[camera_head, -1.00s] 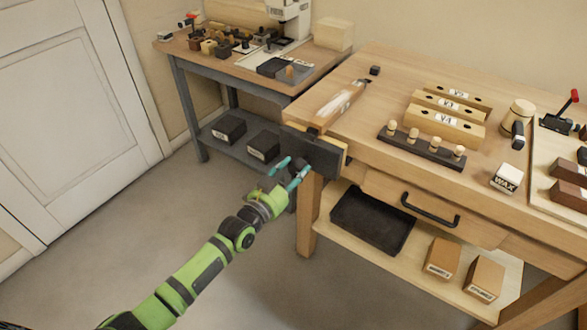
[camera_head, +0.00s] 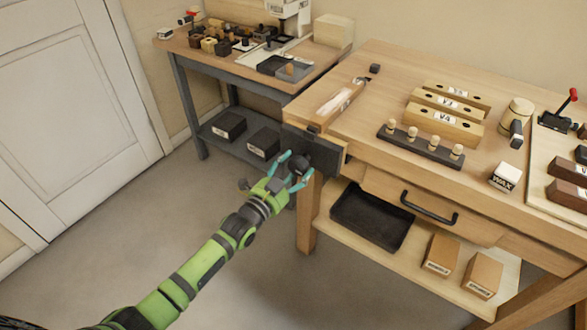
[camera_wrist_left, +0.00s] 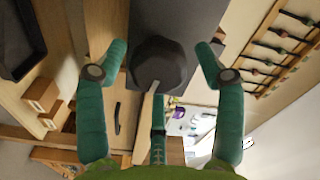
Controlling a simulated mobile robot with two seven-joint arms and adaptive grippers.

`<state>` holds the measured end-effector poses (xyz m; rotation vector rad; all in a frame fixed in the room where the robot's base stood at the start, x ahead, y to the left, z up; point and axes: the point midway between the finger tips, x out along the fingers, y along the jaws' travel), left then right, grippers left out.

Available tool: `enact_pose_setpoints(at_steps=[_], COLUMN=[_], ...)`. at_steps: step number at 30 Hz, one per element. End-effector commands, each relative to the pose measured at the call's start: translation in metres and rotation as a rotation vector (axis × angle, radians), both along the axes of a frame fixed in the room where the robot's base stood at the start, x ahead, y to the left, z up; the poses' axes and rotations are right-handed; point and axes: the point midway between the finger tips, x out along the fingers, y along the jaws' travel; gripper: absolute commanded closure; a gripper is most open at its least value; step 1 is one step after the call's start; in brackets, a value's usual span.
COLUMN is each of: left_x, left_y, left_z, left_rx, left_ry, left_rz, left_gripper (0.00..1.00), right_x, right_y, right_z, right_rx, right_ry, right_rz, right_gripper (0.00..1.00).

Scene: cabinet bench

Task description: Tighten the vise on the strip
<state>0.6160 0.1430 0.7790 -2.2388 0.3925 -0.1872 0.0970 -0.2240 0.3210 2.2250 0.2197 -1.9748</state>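The vise (camera_head: 322,152) is a dark grey jaw plate at the bench's front left corner, with a dark faceted knob (camera_head: 299,164) on its outer face. The knob also shows in the left wrist view (camera_wrist_left: 158,66), in front of the plate. My left gripper (camera_head: 292,171) is at the knob. Its teal fingers stand apart on either side of it, with visible gaps in the left wrist view (camera_wrist_left: 160,48). A pale wooden strip (camera_head: 336,100) lies on the bench top just behind the vise; its seating in the jaws cannot be told. My right gripper is out of view.
Labelled wooden blocks (camera_head: 445,116), a dark peg rack (camera_head: 422,145) and a wax block (camera_head: 505,178) stand on the bench (camera_head: 390,80). Below are a drawer handle (camera_head: 429,208) and black tray (camera_head: 371,218). A second table (camera_head: 225,65) stands behind left.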

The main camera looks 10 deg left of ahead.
Motion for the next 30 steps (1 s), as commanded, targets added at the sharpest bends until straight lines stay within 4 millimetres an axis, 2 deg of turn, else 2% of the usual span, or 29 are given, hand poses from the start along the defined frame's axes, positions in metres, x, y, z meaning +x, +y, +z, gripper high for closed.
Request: enact_pose_setpoints(at_steps=[11,30], left_x=[-0.005,-0.054], left_y=[0.002,0.019], left_z=[0.0,0.001], left_rx=[-0.002,-0.002], left_ry=[0.004,0.004], left_rz=[0.0,0.0], left_gripper=[0.28,0.28], right_x=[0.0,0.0], right_y=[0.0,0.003], right_z=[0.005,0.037], right_rx=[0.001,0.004], right_ry=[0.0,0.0], right_rz=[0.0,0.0], right_gripper=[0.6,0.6])
